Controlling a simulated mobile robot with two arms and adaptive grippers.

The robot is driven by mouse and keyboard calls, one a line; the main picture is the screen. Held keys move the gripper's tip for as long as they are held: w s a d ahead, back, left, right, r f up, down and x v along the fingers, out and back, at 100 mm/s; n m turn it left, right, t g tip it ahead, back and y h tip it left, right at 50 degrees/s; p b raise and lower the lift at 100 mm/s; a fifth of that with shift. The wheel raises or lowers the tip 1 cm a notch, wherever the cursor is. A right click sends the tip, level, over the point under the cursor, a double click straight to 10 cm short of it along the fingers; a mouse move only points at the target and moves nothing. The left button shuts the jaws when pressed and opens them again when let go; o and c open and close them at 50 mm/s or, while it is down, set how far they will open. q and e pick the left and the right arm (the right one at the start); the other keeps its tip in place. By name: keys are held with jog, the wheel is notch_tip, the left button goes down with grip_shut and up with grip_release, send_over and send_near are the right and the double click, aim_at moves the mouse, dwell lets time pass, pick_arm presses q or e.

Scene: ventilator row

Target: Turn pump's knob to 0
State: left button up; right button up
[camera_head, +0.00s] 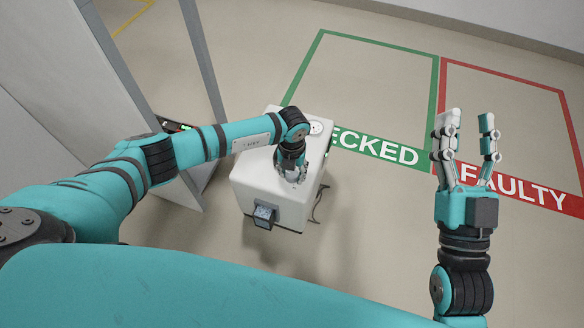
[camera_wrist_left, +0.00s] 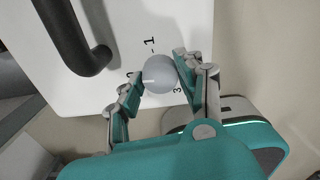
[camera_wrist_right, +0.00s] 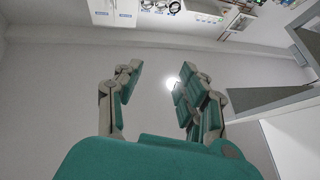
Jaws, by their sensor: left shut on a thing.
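The pump (camera_head: 255,195) is a white box on the floor, with a small dark screen (camera_head: 265,215) on its near side. Its grey round knob (camera_wrist_left: 160,74) is on the top face. Printed marks around it include a "1" (camera_wrist_left: 150,42) above and a "3" (camera_wrist_left: 177,91) at lower right; another mark at left is partly hidden by a finger. I cannot tell which number the knob points at. My left gripper (camera_head: 291,170) is shut on the knob, one finger on either side. My right gripper (camera_head: 466,122) is open and empty, raised away from the pump.
A black handle (camera_wrist_left: 82,45) rises from the pump's top beside the knob. A green floor frame (camera_head: 436,85) and a red one (camera_head: 500,70) lie beyond, marked "CHECKED" and "FAULTY". A grey panel or frame (camera_head: 120,80) stands close at left.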

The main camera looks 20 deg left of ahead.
aim_at(292, 174)
pick_arm(q)
jog(key=shift+n, duration=0.5)
pick_arm(e)
jog(key=shift+w+f+g+h, duration=0.15)
jog(key=shift+w+f+g, duration=0.15)
jog(key=shift+f, duration=0.2)
jog(key=shift+w+f+g+h, duration=0.1)
jog(key=shift+w+f+g, duration=0.1)
jog(key=shift+f+g, duration=0.25)
jog(key=shift+w+f+g+h, duration=0.15)
jog(key=shift+w+f+g, duration=0.1)
jog(key=shift+f, duration=0.35)
pick_arm(q)
jog(key=o, duration=1.1)
jog(key=shift+o, duration=0.2)
notch_tip(292, 174, up, 12)
